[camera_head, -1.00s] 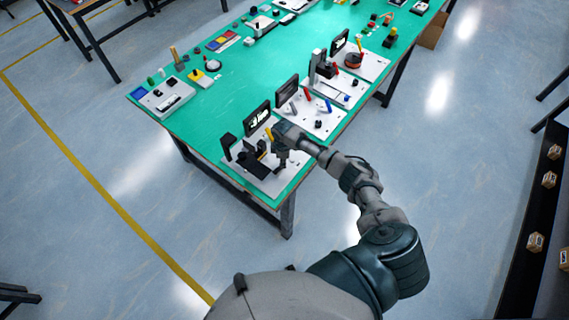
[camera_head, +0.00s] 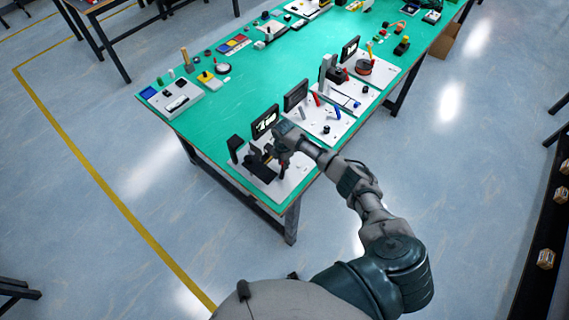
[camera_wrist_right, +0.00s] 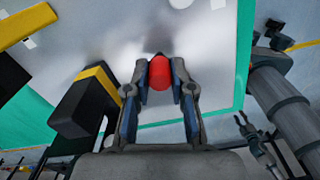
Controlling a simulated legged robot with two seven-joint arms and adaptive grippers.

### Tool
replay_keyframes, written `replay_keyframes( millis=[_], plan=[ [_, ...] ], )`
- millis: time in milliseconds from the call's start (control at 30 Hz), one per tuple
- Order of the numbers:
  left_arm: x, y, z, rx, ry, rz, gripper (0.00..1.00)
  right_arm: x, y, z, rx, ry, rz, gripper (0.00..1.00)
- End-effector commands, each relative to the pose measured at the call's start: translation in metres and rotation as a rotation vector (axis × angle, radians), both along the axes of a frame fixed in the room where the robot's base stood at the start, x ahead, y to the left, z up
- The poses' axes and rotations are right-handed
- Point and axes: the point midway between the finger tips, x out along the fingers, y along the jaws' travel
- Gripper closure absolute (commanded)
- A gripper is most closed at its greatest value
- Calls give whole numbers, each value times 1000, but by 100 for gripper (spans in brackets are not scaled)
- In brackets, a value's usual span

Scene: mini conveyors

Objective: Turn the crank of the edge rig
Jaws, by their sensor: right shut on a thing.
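The edge rig is a white plate (camera_head: 285,186) at the near corner of the green table, with a black block and a small screen (camera_head: 265,121). My right gripper (camera_head: 280,163) is low over the rig's right part and covers some of it. In the right wrist view a red rounded knob (camera_wrist_right: 159,75) sits between the two fingertips of this gripper, which is shut on it. The crank's arm below the knob is hidden. A black block with a yellow band (camera_wrist_right: 90,92) stands left of the fingers. A small pronged shape at the lower right there may be my left gripper; its state is unclear.
Another white rig plate (camera_head: 318,122) with a screen, a red and a blue lever stands just right of the gripper. More rigs follow along the table (camera_head: 215,112). The table's front edge lies close under my right forearm.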

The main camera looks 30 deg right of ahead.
Motion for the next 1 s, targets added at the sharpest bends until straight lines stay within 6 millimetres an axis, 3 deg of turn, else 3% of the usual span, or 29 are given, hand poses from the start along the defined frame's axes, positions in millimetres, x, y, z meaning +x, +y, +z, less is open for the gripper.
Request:
replay_keyframes(
  millis=[467,500,600,867,1000],
  plan=[
    [0,0,0,0,0,0,60,1,0,0,-1,-2,12,100],
    [0,0,0,0,0,0,60,1,0,0,-1,-2,12,69],
    [0,0,0,0,0,0,60,1,0,0,-1,-2,12,51],
    [-1,3,0,3,0,0,60,0,0,1,0,-2,12,51],
    [-1,3,0,3,-1,1,60,1,0,11,1,-4,12,51]
  ],
)
